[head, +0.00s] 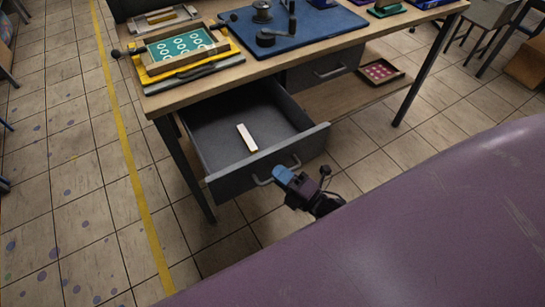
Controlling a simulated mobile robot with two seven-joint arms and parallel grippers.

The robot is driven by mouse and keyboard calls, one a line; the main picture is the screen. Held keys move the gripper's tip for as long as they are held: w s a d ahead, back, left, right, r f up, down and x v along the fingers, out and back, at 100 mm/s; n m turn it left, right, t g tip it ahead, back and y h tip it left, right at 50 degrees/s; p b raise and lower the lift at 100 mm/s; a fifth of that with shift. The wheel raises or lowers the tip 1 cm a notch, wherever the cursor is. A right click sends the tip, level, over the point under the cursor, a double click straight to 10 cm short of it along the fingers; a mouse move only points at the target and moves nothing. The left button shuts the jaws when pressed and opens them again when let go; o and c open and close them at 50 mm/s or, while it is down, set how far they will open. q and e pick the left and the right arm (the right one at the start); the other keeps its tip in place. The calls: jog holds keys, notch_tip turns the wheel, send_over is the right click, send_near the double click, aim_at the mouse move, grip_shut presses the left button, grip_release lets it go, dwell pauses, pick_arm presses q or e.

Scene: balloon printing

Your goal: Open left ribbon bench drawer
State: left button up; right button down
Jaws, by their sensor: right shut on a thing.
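The left drawer (228,167) of the wooden bench (165,101) is pulled well out, showing its dark grey inside. A small white block (247,138) lies in it. The drawer's front carries a curved metal handle (263,182). My right gripper (280,174), with blue fingertips, is at the right part of this handle and shut on it. The fingers hide part of the handle. My left gripper is not in view.
On the bench top are a yellow-framed screen (235,57) and a blue mat (320,28) with metal tools. A second drawer (325,70) to the right is shut. A small tray (381,71) lies on the lower shelf.

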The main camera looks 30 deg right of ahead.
jog(key=shift+s, duration=0.9)
jog(key=c, duration=1.2)
grip_release()
jog(key=v, duration=1)
jog(key=shift+s+d, duration=0.2)
jog(key=shift+s, duration=0.15)
